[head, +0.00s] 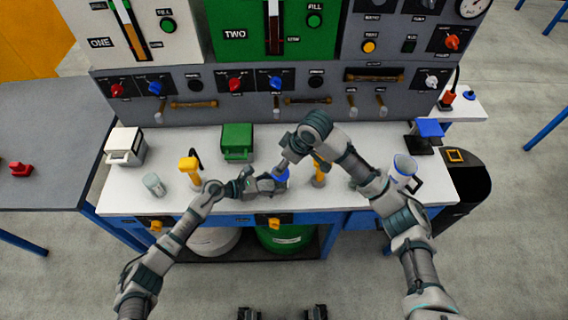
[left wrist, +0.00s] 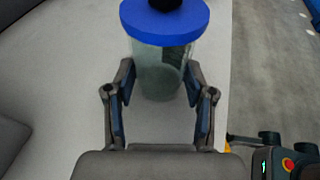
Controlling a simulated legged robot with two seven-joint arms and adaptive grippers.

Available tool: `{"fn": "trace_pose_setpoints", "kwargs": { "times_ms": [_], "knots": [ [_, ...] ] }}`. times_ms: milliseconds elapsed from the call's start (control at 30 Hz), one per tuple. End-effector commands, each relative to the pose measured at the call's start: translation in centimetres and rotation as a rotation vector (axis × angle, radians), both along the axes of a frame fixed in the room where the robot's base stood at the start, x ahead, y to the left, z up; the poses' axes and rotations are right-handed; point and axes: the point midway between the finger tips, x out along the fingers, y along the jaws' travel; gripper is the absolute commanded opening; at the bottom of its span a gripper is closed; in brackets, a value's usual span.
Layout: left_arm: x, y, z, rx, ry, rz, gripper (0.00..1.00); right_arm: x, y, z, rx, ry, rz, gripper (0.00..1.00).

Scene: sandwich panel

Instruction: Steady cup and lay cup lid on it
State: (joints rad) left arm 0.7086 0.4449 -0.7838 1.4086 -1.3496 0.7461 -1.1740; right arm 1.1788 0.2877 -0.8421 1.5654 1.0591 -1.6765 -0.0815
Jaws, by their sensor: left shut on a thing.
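A clear, greenish cup (left wrist: 162,75) stands between the fingers of my left gripper (left wrist: 160,97) in the left wrist view. My left gripper, also in the head view (head: 268,185), is shut on the cup's sides. A blue round lid (left wrist: 165,22) sits at the top of the cup; whether it is fully seated I cannot tell. A dark piece rises from the lid's middle, cut off by the frame edge.
Another clear cup (head: 153,184) stands at the counter's left. Yellow-topped posts (head: 188,168) and a green box (head: 237,140) stand nearby. A white and blue jug (head: 404,167) is on the right, partly behind my right arm. The control panel (head: 205,85) closes the back.

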Motion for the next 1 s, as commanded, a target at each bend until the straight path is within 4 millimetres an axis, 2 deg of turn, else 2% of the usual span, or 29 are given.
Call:
{"fn": "trace_pose_setpoints", "kwargs": {
  "times_ms": [400, 733, 800, 867, 1000],
  "knots": [
    [0.0, 0.0, 0.0, -0.001, 0.0, 0.0, 0.43, 0.0, 0.1, 2.7, 0.002, -0.001, 0.001, 0.72],
    [0.0, 0.0, 0.0, -0.001, 0.0, 0.0, 0.43, 0.0, 0.0, 3.1, 0.001, -0.001, 0.0, 0.72],
    [0.0, 0.0, 0.0, 0.0, 0.0, 0.0, 0.66, 0.0, 0.0, 3.1, 0.001, -0.001, 0.0, 0.72],
    [0.0, 0.0, 0.0, -0.001, 0.0, 0.0, 0.81, 0.0, 0.0, 3.1, 0.001, -0.001, 0.0, 0.72],
    [0.0, 0.0, 0.0, 0.0, 0.0, 0.0, 0.83, 0.0, 0.0, 3.1, 0.001, -0.001, 0.0, 0.72]
  ]
}}
